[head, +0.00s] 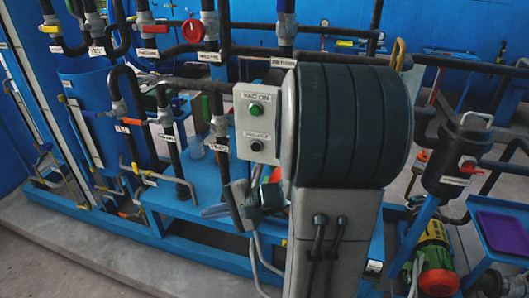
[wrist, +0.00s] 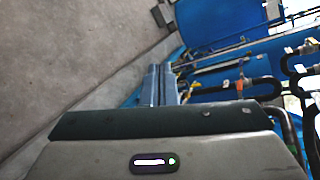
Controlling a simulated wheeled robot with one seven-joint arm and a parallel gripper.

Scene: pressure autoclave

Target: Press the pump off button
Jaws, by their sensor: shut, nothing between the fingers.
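A light grey control box (head: 257,124) stands at the centre of the head view. It has a green button (head: 256,109) under a label reading VAC ON. Below it is a dark button (head: 256,146) with a small label too blurred to read surely. My arm's large dark link is directly right of the box and hides what is behind it. My gripper (wrist: 162,69) shows in the wrist view with its fingers together and empty. In the head view my wrist is low, below the box and apart from the buttons. The wrist view does not show the box.
Pipes, valves and a blue tank (head: 95,100) fill the left side, on a blue frame (head: 160,215). A black canister (head: 455,160), a green and red motor (head: 433,258) and a purple tray (head: 503,233) stand at the right. Bare floor (head: 60,260) lies at the front left.

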